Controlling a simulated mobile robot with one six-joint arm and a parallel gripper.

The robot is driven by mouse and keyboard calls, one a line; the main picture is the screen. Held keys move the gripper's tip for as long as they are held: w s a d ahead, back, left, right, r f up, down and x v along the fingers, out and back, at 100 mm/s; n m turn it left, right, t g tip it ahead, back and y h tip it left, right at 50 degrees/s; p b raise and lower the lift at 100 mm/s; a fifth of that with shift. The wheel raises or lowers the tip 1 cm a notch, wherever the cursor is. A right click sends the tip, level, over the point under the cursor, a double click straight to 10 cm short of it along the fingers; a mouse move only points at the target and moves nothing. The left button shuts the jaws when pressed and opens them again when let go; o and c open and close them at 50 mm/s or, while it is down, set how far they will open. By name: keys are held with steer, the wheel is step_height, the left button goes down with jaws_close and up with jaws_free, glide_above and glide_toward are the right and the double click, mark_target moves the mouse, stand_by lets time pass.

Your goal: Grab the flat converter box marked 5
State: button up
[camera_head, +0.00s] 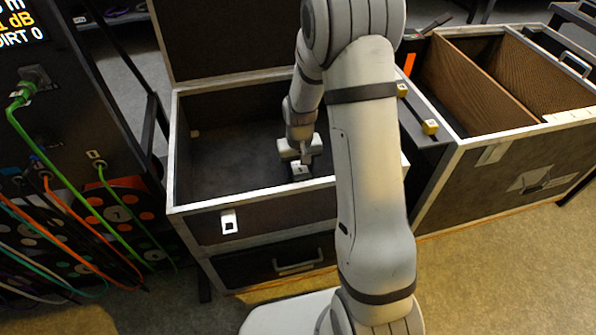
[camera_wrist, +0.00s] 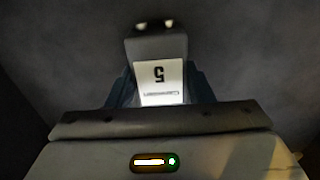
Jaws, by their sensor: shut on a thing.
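The flat converter box marked 5 (camera_wrist: 157,50) is dark, with a white label that reads 5 upside down in the wrist view. It also shows small in the head view (camera_head: 301,168), inside the open case near its front wall. My gripper (camera_wrist: 158,90) is shut on the box, with a dark finger on each side of it. In the head view my gripper (camera_head: 301,158) reaches down into the case. Whether the box touches the case floor I cannot tell.
The open case (camera_head: 255,199) has walls around my gripper and a raised lid (camera_head: 215,40) behind. A second case (camera_head: 510,165) with brown dividers stands at right. A dark panel with green and orange cables (camera_head: 60,170) stands at left.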

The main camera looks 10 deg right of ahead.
steer(key=c, duration=0.5)
